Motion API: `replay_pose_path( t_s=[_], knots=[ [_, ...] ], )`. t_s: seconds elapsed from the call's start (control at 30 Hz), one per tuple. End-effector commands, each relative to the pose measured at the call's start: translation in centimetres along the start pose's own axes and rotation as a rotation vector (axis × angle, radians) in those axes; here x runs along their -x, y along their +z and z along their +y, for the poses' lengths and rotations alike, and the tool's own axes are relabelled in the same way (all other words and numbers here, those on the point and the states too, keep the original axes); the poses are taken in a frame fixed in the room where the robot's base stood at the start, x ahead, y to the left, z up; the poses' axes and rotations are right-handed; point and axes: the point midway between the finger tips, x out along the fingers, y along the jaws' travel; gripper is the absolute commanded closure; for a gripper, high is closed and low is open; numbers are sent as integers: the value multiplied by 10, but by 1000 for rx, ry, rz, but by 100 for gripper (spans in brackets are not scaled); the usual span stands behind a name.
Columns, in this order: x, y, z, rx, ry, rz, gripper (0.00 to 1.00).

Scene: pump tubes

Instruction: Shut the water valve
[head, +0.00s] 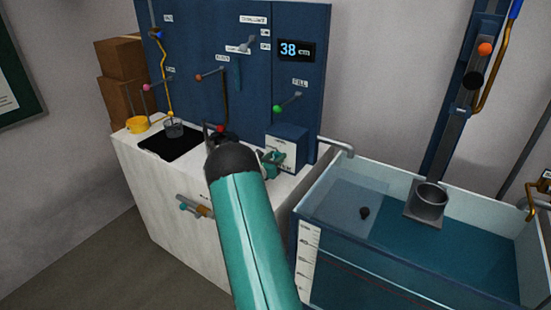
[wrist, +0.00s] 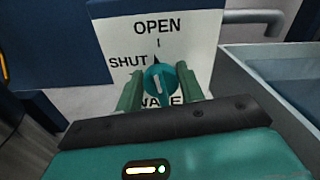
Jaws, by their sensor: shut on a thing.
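The water valve is a round teal knob (wrist: 160,84) with a dark pointer, on a white plate (wrist: 190,28). The plate reads OPEN at the top and SHUT at the left; its lower word is partly hidden. The pointer tip is up, leaning slightly left, just below the OPEN tick and beside the word SHUT. My gripper (wrist: 162,92) is shut on the knob, with one green finger on each side. In the head view, the white plate (head: 281,147) is on a blue box, with teal parts of my gripper (head: 271,164) in front; the knob is hard to tell apart there.
A blue panel (head: 205,45) with several levers and a display reading 38 cm stands behind the white counter (head: 165,205). A glass-walled water tank (head: 420,285) is at right, and a grey pipe (head: 335,146) reaches towards it. A cup (head: 174,129) stands on the counter.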

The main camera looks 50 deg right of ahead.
Motion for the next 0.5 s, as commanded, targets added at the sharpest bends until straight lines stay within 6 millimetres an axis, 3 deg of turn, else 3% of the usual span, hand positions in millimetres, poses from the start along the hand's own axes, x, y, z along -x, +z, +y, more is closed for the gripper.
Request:
replay_pose_path(
  t_s=[0.5],
  knots=[
    [1, 0, 4, 468, 2, -3, 85]
  ],
)
